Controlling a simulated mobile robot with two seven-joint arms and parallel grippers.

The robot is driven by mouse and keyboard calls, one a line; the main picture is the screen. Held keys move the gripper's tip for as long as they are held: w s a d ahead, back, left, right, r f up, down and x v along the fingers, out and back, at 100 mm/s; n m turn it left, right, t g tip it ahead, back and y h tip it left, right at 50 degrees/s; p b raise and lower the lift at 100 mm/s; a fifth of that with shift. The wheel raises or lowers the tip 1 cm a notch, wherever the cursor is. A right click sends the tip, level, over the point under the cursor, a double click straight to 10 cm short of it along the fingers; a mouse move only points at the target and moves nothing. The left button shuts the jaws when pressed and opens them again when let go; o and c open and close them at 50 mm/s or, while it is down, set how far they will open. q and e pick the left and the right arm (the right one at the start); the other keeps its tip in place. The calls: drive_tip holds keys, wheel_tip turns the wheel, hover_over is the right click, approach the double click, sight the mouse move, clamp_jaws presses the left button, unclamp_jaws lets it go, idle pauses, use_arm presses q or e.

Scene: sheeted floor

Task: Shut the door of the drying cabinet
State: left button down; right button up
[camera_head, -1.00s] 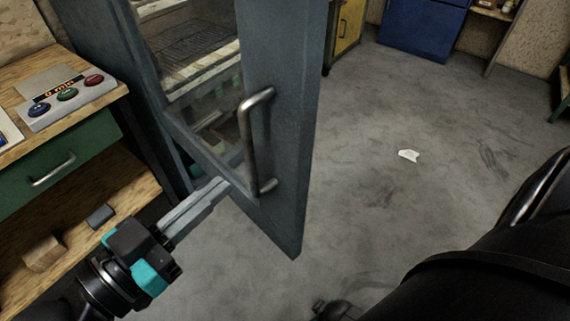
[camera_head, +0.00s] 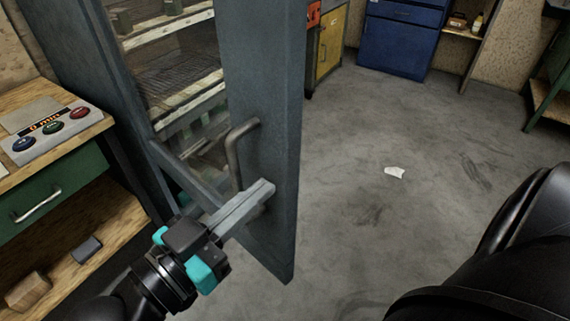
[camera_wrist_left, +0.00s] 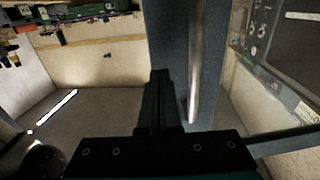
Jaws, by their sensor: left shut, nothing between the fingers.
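The drying cabinet's grey-blue door (camera_head: 274,90) stands open in the head view, with a glass pane and a curved metal handle (camera_head: 232,158). Wire shelves (camera_head: 178,75) show behind the pane. My left gripper (camera_head: 268,188) is shut and empty. My right gripper is not in view.
A wooden bench with a button panel (camera_head: 52,132) and a green drawer (camera_head: 45,190) stands at the left. A blue cabinet (camera_head: 398,40) and a yellow cabinet (camera_head: 328,45) stand at the back. The floor right of the door is clear except for a white scrap (camera_head: 394,172).

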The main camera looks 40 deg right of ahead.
sight(279, 174)
use_arm(q)
drive_tip(key=shift+b+x, duration=0.35)
drive_tip(key=shift+x, duration=2.9)
drive_tip(key=shift+d, duration=0.1)
